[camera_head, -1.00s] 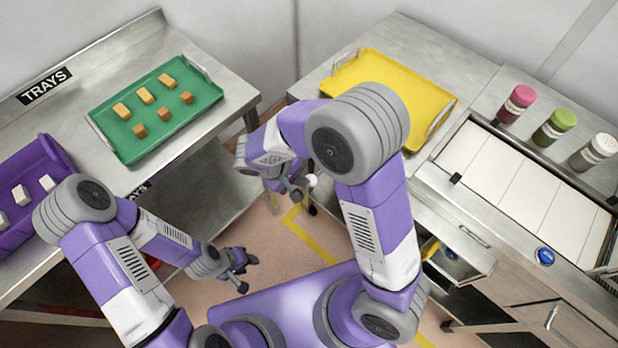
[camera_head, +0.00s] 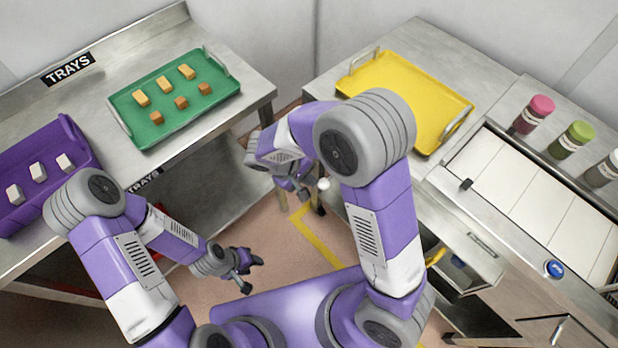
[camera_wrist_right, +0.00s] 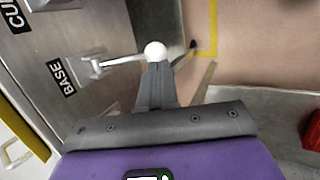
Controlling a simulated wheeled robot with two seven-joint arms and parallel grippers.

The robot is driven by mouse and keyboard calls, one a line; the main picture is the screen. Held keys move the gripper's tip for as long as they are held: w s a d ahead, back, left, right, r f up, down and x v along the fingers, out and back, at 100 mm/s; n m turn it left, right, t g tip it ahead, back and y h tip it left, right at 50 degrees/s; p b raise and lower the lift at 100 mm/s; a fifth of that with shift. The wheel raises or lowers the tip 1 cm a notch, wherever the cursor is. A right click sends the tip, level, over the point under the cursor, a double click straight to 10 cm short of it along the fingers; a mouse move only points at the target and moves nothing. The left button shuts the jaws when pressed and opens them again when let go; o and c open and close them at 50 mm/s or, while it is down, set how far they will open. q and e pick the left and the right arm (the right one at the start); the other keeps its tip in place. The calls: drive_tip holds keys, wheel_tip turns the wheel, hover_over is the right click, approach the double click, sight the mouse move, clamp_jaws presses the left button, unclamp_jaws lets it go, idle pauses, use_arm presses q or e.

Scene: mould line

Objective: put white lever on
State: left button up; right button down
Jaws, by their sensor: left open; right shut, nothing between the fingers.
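The white lever shows in the right wrist view as a thin arm (camera_wrist_right: 120,59) from a bracket beside the BASE label, with a white ball knob (camera_wrist_right: 155,51) at its end. The knob also shows in the head view (camera_head: 323,184), by the left end of the right-hand counter. My right gripper (camera_head: 304,190) is shut and empty beside the knob; in the wrist view its fingertips (camera_wrist_right: 157,68) appear right at the knob. I cannot tell whether they touch. My left gripper (camera_head: 252,274) is open and empty over the floor, away from the lever.
A yellow tray (camera_head: 352,83) lies on the right counter, with bottles and a blue button (camera_head: 554,269) further right. An open drawer (camera_head: 478,262) sticks out below. A green tray (camera_head: 125,103) and a purple bin (camera_head: 83,148) hold blocks at left.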

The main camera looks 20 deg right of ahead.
drive_tip(key=shift+a, duration=0.1)
drive_tip(key=s+a+r+p, duration=0.3)
drive_tip(key=a+r, duration=0.1)
drive_tip(key=a, duration=0.8)
drive_tip(key=shift+s+a+r, duration=0.2)
drive_tip(key=shift+a, duration=0.15)
